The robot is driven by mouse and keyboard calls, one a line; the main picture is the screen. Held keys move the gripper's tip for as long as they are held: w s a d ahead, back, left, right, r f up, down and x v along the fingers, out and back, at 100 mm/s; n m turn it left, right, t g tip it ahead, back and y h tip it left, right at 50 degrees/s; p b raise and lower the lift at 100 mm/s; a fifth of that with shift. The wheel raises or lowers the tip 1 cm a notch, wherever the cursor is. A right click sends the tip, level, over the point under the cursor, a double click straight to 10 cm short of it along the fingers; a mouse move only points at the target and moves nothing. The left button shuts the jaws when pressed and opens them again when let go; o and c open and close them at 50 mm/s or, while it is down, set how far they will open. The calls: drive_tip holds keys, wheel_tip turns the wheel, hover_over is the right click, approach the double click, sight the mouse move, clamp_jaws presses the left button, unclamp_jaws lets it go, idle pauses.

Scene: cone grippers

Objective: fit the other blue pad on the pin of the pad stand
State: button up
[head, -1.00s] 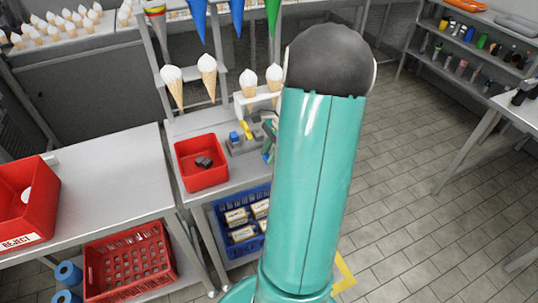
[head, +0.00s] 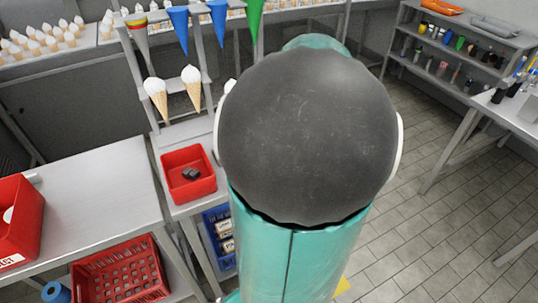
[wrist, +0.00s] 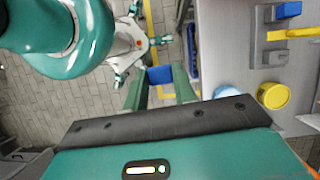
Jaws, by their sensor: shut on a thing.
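In the wrist view, my gripper (wrist: 160,80) is shut on a small blue pad (wrist: 160,74), held between its two teal fingers over the floor, left of the bench. The grey pad stand (wrist: 262,36) is at the upper right of the wrist view, on the bench, apart from my gripper. Another blue block (wrist: 288,10), perhaps a pad, and a yellow bar (wrist: 291,33) are at the stand. I cannot make out a bare pin. In the head view my arm hides the gripper, the held pad and the stand.
A yellow round container (wrist: 273,95) and a light blue one (wrist: 228,92) are near the stand. A red bin (head: 207,185) with dark pieces is on the bench. Ice cream cones (head: 192,88) stand in the rack behind. The tiled floor at right is open.

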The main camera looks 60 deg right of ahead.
drive_tip(key=shift+s+a+r, duration=0.25)
drive_tip(key=shift+s+r, duration=0.05)
drive_tip(key=shift+r, duration=2.35)
drive_tip(key=shift+s, duration=0.1)
